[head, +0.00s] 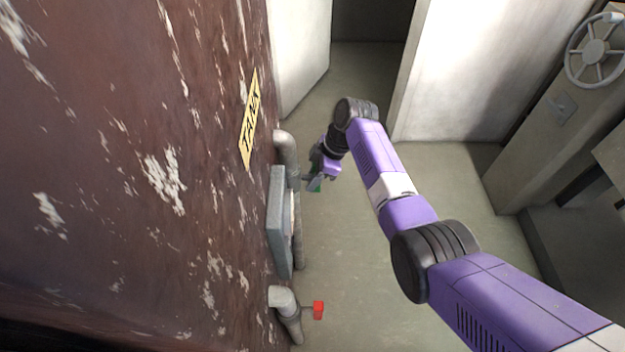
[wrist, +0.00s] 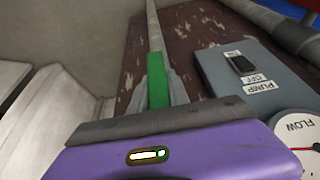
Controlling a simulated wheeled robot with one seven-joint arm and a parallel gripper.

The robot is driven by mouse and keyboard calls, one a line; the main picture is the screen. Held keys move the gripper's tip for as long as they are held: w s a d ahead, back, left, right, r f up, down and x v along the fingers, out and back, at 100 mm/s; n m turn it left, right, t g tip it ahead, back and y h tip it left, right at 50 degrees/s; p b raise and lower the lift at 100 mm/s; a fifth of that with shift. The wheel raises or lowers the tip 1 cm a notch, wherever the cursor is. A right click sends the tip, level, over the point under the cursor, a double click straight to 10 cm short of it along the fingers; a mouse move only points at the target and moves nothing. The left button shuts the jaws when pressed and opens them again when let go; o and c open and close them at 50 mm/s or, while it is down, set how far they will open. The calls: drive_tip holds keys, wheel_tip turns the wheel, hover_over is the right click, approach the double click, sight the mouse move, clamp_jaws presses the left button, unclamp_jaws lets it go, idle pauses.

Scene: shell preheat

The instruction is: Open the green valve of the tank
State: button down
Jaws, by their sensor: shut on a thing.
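The green valve handle (wrist: 158,92) stands upright between the grey fingers of my gripper (wrist: 160,88) in the wrist view. The fingers are shut on it. In the head view my gripper (head: 314,180) is beside the upper grey pipe (head: 288,152) on the tank's side, and only a little green (head: 315,187) shows there. The fingers and gripper body hide part of the handle. The tank (head: 150,200) is a large rusty brown wall with peeling paint and a yellow TANK sign (head: 250,120).
A grey pump box (head: 279,222) with a black switch (wrist: 243,63) sits close to my gripper, with a white FLOW gauge (wrist: 299,131). A red valve handle (head: 318,310) is on the lower pipe. A handwheel (head: 596,50) stands far right. The floor between is clear.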

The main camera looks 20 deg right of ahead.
drive_tip(key=c, duration=1.2)
unclamp_jaws()
drive_tip(key=shift+c, duration=0.2)
drive_tip(key=v, duration=0.7)
drive_tip(key=shift+r+p, duration=0.3)
drive_tip(key=shift+p, duration=0.15)
drive_tip(key=shift+d, duration=0.1)
